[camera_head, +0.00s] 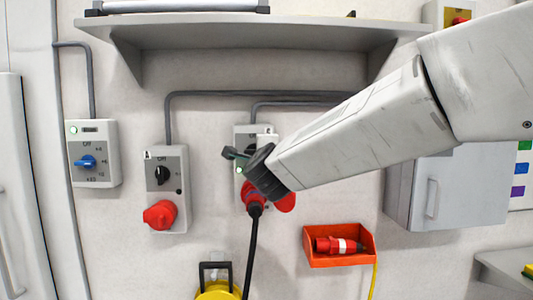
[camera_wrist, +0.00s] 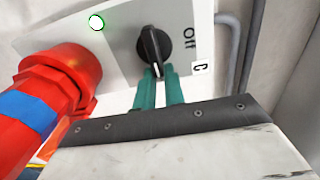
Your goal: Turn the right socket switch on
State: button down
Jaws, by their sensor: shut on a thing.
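The right socket box (camera_head: 242,131) is grey and hangs on the wall. Its black switch knob (camera_wrist: 152,42) is between my gripper's teal fingertips in the wrist view. The knob's white mark points toward my fingers, about a quarter turn from the "Off" label. A round lamp (camera_wrist: 96,22) with a green rim is lit on the box. My gripper (camera_wrist: 159,82) is shut on the knob; in the head view my gripper (camera_head: 235,153) and wrist hide the knob. A red plug (camera_head: 253,197) with a black cable is in the box's socket; it shows large in the wrist view (camera_wrist: 55,90).
The left socket box (camera_head: 174,205) has a black knob and a red socket. A box with a blue knob (camera_head: 86,161) hangs further left. A shelf (camera_head: 250,28) juts out above. An orange bin (camera_head: 311,260) with a red connector and a grey cabinet (camera_head: 465,190) are at right.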

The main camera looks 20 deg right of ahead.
jog(key=shift+a+f, duration=0.1)
jog(key=shift+a, duration=0.15)
jog(key=c, duration=1.7)
grip_release()
jog(key=shift+o, duration=1.1)
jog(key=shift+w+a, duration=0.15)
jog(key=shift+a, duration=0.1)
jog(key=shift+d, duration=0.25)
jog(key=shift+s, duration=0.25)
jog(key=v, duration=0.7)
jog(key=shift+s+a, duration=0.15)
jog(key=shift+a, duration=0.05)
